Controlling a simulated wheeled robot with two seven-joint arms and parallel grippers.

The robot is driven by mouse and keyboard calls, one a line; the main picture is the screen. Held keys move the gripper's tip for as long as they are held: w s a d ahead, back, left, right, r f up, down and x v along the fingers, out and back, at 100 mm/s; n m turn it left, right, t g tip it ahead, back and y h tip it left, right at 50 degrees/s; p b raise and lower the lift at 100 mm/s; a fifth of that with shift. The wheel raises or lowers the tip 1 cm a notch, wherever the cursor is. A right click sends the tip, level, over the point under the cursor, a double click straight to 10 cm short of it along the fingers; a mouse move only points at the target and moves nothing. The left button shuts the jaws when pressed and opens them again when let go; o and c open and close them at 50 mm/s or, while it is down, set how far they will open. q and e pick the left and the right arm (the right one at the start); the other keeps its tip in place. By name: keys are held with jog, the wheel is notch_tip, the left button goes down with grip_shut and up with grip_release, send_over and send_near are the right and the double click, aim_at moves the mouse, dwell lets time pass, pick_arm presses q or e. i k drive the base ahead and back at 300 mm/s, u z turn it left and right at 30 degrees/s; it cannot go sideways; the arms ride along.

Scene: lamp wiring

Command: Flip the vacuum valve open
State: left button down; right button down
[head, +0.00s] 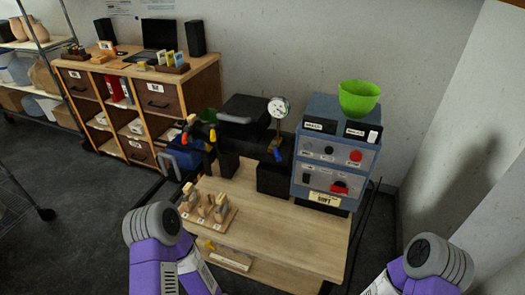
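A round white pressure gauge (279,107) stands on a brass-coloured stem at the back of the wooden table. A small blue lever (278,154) shows at the foot of the stem, on a black block; it looks like the vacuum valve's handle. It points downward, and its exact setting is too small to tell. My two purple arms come in at the bottom left and bottom right, well short of the gauge. Neither gripper's fingers show.
A blue-grey panel box (332,150) with knobs stands right of the gauge, with a green bowl (359,98) on top. A black box (245,117) is left of the gauge. A wooden peg rack (228,218) sits front left; the table's right front is clear.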

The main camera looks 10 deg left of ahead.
aim_at(273, 143)
jog(key=z, duration=0.2)
jog(key=i, duration=0.9)
jog(key=z, duration=0.65)
